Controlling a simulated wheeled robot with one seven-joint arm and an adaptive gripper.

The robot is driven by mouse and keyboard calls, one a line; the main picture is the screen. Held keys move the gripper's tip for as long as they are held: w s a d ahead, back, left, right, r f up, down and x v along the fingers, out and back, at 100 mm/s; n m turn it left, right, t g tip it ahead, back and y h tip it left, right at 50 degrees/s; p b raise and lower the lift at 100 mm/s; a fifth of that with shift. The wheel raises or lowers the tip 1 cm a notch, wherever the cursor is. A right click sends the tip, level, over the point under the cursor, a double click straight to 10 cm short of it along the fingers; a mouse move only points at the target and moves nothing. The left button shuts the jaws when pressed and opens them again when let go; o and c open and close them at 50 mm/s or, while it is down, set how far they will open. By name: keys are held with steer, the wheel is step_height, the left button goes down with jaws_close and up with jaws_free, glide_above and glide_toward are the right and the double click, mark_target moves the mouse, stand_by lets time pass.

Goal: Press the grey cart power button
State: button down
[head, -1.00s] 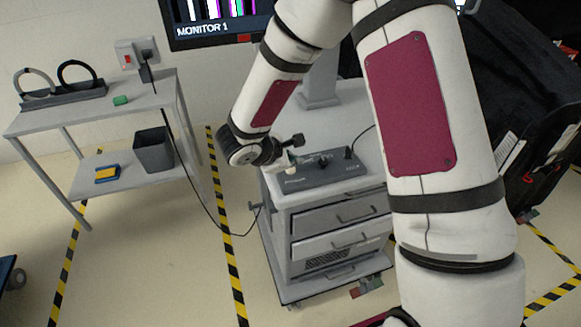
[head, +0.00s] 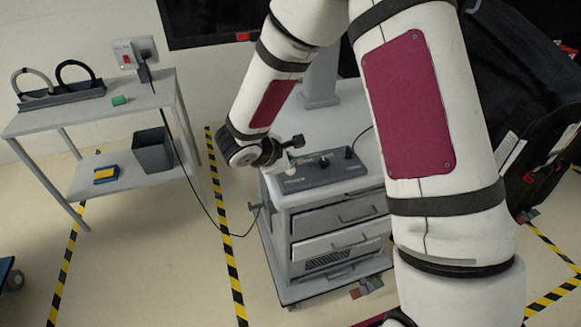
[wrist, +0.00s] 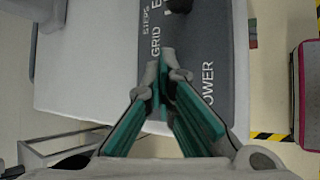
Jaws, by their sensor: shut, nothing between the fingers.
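The grey cart (head: 335,222) stands in the middle of the head view, with a dark control panel (head: 325,175) on its top. In the wrist view the panel (wrist: 215,40) carries the labels POWER, GRID and STEPS. My gripper (wrist: 165,58) is shut and empty, its fingertips over the panel between the GRID and POWER labels. In the head view my gripper (head: 288,160) is at the panel's left end. I cannot make out the power button; the fingers may hide it. Whether the fingertips touch the panel is unclear. The monitor (head: 207,22) above is dark.
A dark control (wrist: 178,18) stands just beyond the fingertips. At left, a side table (head: 90,112) holds a rack, a green block and, lower down, a grey bin (head: 153,152). A cable runs from the wall socket (head: 134,54) to the cart. Black covered equipment (head: 520,90) stands at right.

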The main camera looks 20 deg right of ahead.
mark_target(292, 170)
steer(key=shift+r, duration=0.2)
steer(key=shift+r+p, duration=1.15)
steer(key=shift+r, duration=1.85)
